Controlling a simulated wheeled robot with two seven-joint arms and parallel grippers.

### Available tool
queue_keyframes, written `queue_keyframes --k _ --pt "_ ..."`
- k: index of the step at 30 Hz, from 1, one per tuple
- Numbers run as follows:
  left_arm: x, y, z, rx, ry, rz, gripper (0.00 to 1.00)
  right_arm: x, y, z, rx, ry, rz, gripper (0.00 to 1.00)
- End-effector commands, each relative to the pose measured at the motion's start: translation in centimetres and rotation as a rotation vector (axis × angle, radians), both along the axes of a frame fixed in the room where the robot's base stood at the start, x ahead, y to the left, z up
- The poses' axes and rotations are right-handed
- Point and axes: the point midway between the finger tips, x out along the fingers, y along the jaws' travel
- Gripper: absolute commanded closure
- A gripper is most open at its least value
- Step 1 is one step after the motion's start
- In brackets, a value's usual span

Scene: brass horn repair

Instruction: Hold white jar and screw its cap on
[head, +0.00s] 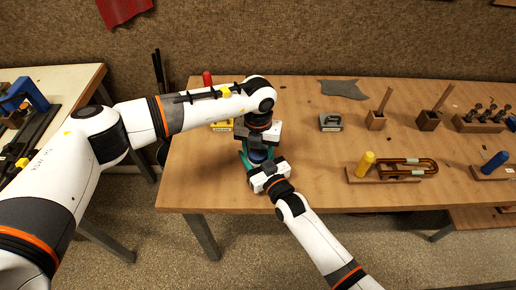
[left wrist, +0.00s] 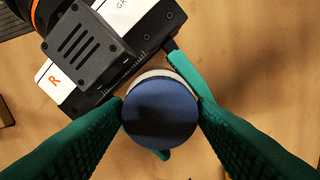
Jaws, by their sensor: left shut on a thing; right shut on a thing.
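A round dark blue cap (left wrist: 160,115) sits between the green fingers of my left gripper (left wrist: 160,108), which is shut on it from above. A thin white rim of the jar (left wrist: 154,74) shows just under the cap's edge; the rest of the jar is hidden below. My right gripper (head: 256,168) comes in from the near side, lower down, and is shut around the jar. In the head view the blue cap (head: 258,156) shows small between the two grippers. The cap lies over the jar's mouth, slightly off centre in the wrist view; whether the threads engage cannot be seen.
The wooden table (head: 310,180) is clear just right of the grippers. A grey-black block (head: 330,122), wooden holders (head: 376,120) and a brass slide (head: 408,167) on a stand are farther right. A yellow item (head: 222,126) and a red-topped item (head: 207,79) are behind my left arm.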

Motion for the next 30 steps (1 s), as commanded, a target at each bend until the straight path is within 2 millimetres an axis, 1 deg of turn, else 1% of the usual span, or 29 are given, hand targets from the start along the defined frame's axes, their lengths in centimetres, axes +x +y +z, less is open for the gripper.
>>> queue_keyframes --k 1,4,13,14,15,18,30 --pt "0.07 0.01 0.07 0.0 -0.002 -0.05 0.76 -0.04 0.05 -0.01 0.0 0.0 0.001 1.0" --pt "0.07 0.02 0.06 -0.001 -0.002 -0.117 0.76 -0.04 0.05 -0.01 0.0 0.0 0.001 1.0" --pt "0.07 0.02 0.05 -0.001 -0.002 -0.133 0.76 -0.05 0.05 -0.02 0.0 0.0 0.001 1.0" --pt "0.07 0.01 0.05 -0.001 -0.002 -0.133 0.47 -0.05 0.05 -0.02 0.0 0.0 0.001 1.0" --pt "0.07 0.01 0.04 -0.001 -0.002 -0.133 0.4 -0.05 0.05 -0.02 0.0 0.0 0.001 1.0" --pt "0.05 -0.01 0.03 -0.002 -0.002 -0.133 0.27 -0.04 0.06 -0.02 0.0 0.001 0.001 1.0" --pt "-0.19 -0.32 0.03 -0.007 0.003 -0.137 0.27 -0.07 0.18 -0.01 0.0 0.001 0.003 1.0"
